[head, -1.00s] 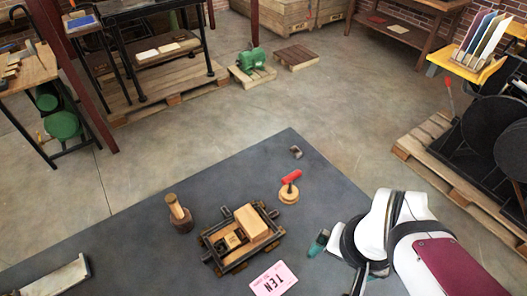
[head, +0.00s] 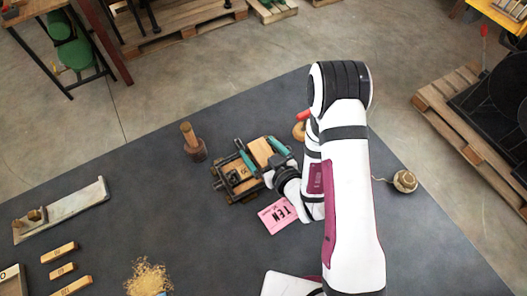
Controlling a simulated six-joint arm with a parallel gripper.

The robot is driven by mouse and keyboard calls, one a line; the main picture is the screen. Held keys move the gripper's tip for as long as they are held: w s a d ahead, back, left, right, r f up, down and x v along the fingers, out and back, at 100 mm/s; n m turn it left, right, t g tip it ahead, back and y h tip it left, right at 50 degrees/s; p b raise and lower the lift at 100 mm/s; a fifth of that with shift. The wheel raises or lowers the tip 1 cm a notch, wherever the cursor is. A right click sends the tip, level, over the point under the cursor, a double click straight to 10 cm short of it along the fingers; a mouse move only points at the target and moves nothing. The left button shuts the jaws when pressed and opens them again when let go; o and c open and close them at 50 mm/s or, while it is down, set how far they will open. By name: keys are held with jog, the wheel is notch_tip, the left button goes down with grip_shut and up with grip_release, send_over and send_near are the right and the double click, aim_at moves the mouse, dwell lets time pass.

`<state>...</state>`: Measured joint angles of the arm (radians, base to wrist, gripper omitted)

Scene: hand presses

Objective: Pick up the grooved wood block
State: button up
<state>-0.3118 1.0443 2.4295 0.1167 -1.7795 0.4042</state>
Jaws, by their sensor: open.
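A dark wooden frame (head: 222,187) on the grey table holds light wood blocks. The larger block (head: 260,151) in it lies between the two teal fingers of my gripper (head: 259,148). The gripper is open, with one finger on each side of that block; I cannot tell whether they touch it. A smaller wood block (head: 236,171) sits beside it in the frame. Grooves are too small to make out. My wrist hides the frame's right end.
A wooden-handled tool (head: 191,143) stands left of the frame. A pink TEN card (head: 277,215) lies in front. Several marked wood bars (head: 59,252) and a grey rail (head: 62,208) lie at left. A twine ball (head: 404,181) is at right. The left middle of the table is clear.

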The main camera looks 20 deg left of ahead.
jog(key=shift+w+a+f, duration=0.25)
jog(key=shift+w+a, duration=0.2)
jog(key=shift+w, duration=0.05)
grip_shut()
